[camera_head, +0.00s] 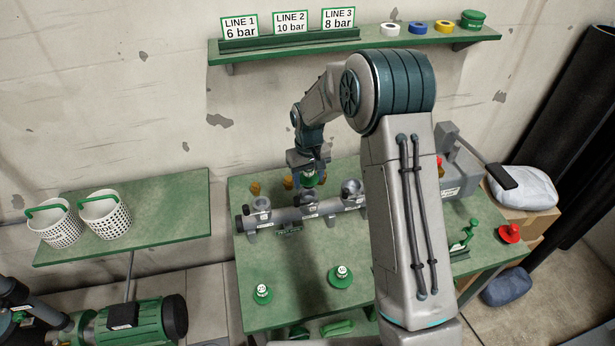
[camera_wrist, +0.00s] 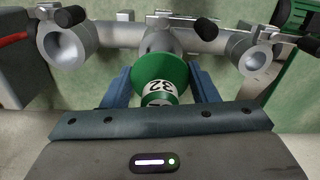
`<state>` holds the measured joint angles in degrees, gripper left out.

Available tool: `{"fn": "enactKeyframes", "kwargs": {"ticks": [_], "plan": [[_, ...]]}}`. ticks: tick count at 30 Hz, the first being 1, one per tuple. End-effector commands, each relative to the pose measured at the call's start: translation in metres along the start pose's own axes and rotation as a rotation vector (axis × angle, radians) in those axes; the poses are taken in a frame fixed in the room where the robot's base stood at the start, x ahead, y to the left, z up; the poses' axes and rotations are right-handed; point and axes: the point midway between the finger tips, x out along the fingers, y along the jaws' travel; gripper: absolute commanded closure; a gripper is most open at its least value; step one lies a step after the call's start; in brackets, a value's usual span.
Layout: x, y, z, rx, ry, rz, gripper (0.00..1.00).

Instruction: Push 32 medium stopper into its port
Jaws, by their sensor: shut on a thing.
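The green 32 stopper (camera_wrist: 161,74) has a white band marked 32 and sits between the two blue fingers of my gripper (camera_wrist: 161,88). In the head view my gripper (camera_head: 309,170) is shut on the stopper (camera_head: 309,181), above the middle of the grey pipe manifold (camera_head: 285,217). In the wrist view the manifold (camera_wrist: 115,35) shows an open port at left (camera_wrist: 66,44) and one at right (camera_wrist: 250,53). The stopper's wide green part hides the middle port, so I cannot tell whether it touches or enters it.
Two more green stoppers, one marked 25 (camera_head: 262,294) and another (camera_head: 341,277), stand on the green table (camera_head: 300,265) in front of the manifold. Brass-coloured parts (camera_head: 255,188) are behind it. A grey device (camera_head: 456,172) and a red knob (camera_head: 509,234) are at right.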

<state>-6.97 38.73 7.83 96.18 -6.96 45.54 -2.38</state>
Motion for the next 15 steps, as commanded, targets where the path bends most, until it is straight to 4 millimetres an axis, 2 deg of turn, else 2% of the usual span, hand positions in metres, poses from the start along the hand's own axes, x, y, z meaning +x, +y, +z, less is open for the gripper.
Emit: {"fn": "enactKeyframes", "kwargs": {"ticks": [9, 15], "plan": [[0.035, -0.001, 0.000, -0.001, -0.001, 0.000, 0.74], [0.049, -0.001, 0.000, -0.001, 0.000, 0.000, 0.74]]}}
